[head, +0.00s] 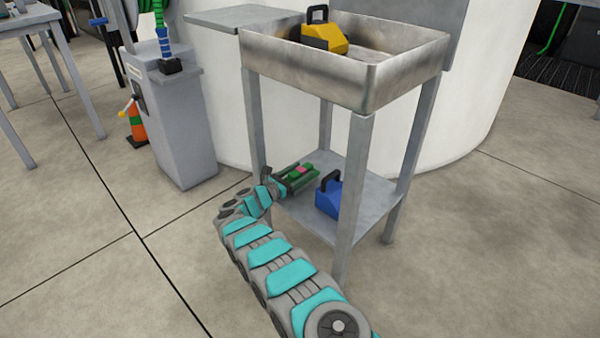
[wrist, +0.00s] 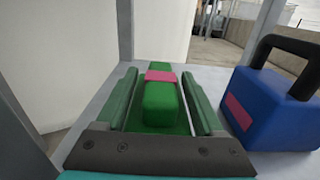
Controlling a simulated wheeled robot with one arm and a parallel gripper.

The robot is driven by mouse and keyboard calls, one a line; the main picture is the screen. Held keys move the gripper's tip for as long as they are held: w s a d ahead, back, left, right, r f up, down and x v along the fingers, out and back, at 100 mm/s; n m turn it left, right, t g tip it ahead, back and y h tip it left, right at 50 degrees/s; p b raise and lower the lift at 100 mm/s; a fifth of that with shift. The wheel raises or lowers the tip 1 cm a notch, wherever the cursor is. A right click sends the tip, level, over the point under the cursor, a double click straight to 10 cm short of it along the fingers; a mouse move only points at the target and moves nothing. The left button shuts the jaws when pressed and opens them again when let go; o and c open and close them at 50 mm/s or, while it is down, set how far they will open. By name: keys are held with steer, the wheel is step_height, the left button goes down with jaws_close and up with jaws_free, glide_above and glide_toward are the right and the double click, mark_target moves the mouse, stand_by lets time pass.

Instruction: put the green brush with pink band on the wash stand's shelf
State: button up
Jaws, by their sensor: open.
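The green brush with a pink band (wrist: 160,106) lies on the wash stand's lower shelf (wrist: 98,103), between the fingers of my gripper (wrist: 165,108). The fingers stand open, with a gap on each side of the brush. In the head view the brush (head: 303,170) shows small at the left part of the shelf (head: 362,222), with my gripper (head: 296,173) reaching in from the left. The wash stand (head: 350,75) has a metal basin on top and grey legs.
Stand legs flank the shelf. A grey cabinet (head: 180,125) stands left.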

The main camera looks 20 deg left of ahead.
steer(key=shift+r, duration=0.15)
steer(key=v, duration=1.2)
steer(key=shift+p, duration=0.4)
steer(key=shift+a, duration=0.1)
